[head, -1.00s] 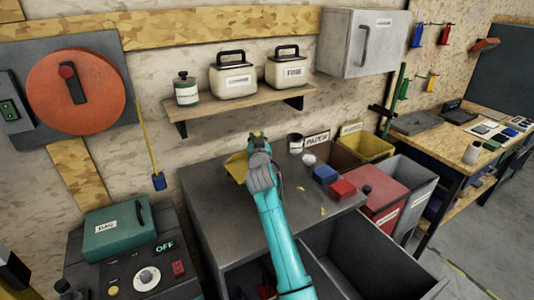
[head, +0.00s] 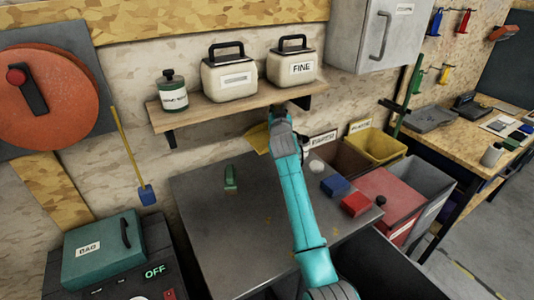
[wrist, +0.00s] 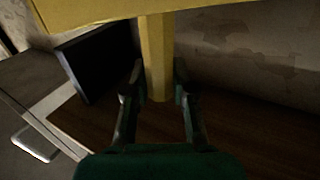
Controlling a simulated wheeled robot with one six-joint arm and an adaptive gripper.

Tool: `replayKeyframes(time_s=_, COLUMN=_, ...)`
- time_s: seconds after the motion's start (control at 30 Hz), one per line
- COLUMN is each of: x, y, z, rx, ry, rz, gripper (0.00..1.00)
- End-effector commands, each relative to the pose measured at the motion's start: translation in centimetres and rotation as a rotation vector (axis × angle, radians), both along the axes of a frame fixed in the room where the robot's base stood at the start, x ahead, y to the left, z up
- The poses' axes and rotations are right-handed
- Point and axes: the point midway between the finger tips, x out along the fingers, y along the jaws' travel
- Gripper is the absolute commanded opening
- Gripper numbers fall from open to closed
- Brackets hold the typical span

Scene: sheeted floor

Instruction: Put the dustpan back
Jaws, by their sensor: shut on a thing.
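The yellow dustpan (head: 257,138) shows in the head view as a small patch left of my arm's end, over the back of the grey worktop and below the wooden shelf. My arm hides part of it. In the wrist view its yellow pan (wrist: 90,12) spans the top and its handle (wrist: 157,60) comes down between my fingers. My gripper (wrist: 157,84) is shut on that handle. In the head view my gripper's fingers are hidden behind my wrist.
A green brush (head: 231,178) lies on the worktop (head: 205,215). A blue block (head: 335,186) and a red block (head: 355,204) are near its right edge. The shelf (head: 215,110) holds a jar and two canisters. A yellow bin (head: 380,147) stands right.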

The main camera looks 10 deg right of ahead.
Motion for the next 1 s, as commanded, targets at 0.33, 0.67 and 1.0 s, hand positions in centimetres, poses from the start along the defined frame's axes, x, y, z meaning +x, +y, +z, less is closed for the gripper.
replayKeyframes(time_s=0.33, x=0.0, y=0.0, z=-5.4, rx=-0.001, ry=0.002, rz=0.001, gripper=0.00)
replayKeyframes(time_s=0.67, x=0.0, y=0.0, z=-8.8, rx=-0.001, ry=0.002, rz=0.000, gripper=0.00)
replayKeyframes(time_s=1.0, x=0.0, y=0.0, z=-9.8, rx=0.000, ry=-0.001, rz=0.001, gripper=0.00)
